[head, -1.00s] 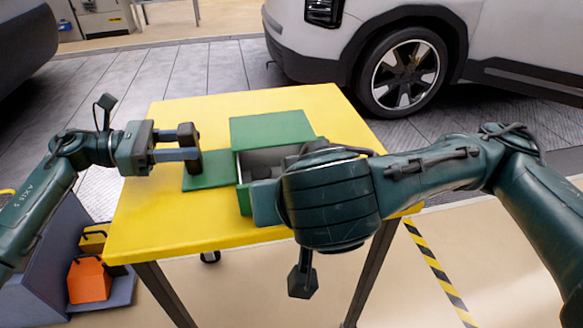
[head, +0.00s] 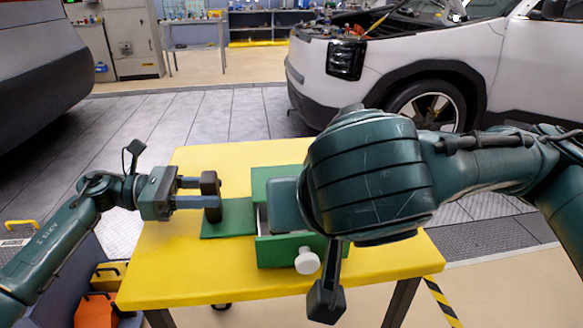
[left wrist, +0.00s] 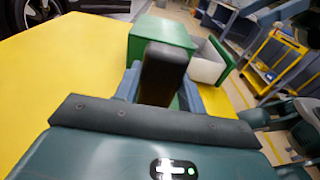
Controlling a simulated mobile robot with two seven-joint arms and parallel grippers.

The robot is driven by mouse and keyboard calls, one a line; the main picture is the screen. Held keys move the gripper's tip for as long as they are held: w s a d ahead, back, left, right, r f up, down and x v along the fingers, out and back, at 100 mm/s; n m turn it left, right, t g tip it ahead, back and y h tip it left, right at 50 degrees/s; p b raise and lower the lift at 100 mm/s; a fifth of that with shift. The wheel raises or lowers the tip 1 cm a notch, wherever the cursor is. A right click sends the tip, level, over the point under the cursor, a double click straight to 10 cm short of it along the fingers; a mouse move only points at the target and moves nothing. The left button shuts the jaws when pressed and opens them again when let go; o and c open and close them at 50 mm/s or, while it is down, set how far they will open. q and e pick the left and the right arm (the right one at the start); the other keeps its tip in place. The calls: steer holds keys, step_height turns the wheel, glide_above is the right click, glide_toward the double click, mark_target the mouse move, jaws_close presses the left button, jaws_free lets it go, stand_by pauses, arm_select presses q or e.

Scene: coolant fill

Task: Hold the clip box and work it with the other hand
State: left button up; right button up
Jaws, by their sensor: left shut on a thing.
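The green clip box (head: 268,180) stands on the yellow table, with a flat green plate (head: 228,218) on its left side. Its drawer is out toward me; the green drawer front (head: 283,252) has a white knob (head: 307,261). The left wrist view shows the box (left wrist: 163,30) and the pale open drawer (left wrist: 207,64).
The yellow table (head: 170,270) is bare to the left and in front of the box. A white car (head: 450,60) stands behind. Orange and yellow cases (head: 95,312) are at the lower left, beside the table.

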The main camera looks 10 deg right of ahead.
arm_select(q)
steer(key=o, duration=1)
steer(key=shift+c, duration=0.2)
